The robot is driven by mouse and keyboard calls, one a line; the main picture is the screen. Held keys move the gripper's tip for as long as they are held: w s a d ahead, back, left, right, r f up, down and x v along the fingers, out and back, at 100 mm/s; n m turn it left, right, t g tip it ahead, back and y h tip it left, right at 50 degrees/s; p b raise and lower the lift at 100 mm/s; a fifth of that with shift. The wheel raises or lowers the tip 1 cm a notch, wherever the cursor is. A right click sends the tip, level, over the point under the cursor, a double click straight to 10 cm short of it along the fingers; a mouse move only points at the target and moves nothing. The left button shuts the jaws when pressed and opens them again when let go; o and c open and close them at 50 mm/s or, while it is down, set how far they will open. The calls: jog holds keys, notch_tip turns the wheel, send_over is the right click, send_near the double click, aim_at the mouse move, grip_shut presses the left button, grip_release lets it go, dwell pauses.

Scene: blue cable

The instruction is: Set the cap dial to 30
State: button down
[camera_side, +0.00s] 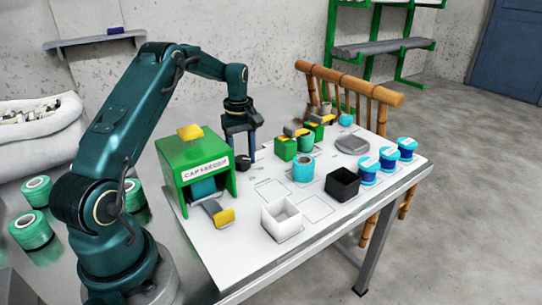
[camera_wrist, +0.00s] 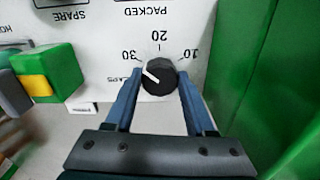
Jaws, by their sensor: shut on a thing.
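The cap dial (camera_wrist: 159,80) is a round black knob on the white board, with the numbers 30, 20 and 10 printed around it. Its white pointer line slants up and left, roughly toward the 30 (camera_wrist: 130,56). I cannot tell whether it lies exactly on that mark, since a finger covers the area beside it. My gripper (camera_wrist: 160,80) has one blue finger on each side of the knob and is shut on it. In the side view my gripper (camera_side: 241,155) points down at the black dial (camera_side: 243,164), next to the green cap feeder (camera_side: 191,158).
The green feeder wall (camera_wrist: 279,75) stands close on the right in the wrist view; a green and yellow block (camera_wrist: 46,73) is at left. In the side view, a white box (camera_side: 281,219), a black box (camera_side: 342,184), a turquoise cup (camera_side: 303,169) and blue spools (camera_side: 388,158) occupy the table.

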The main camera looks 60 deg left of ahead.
aim_at(243, 159)
jog(key=shift+n, duration=1.1)
jog(key=shift+c, duration=1.2)
grip_release()
notch_tip(243, 159, up, 5)
jog(key=shift+f, duration=0.15)
jog(key=shift+r, duration=0.25)
jog(key=shift+d, duration=0.1)
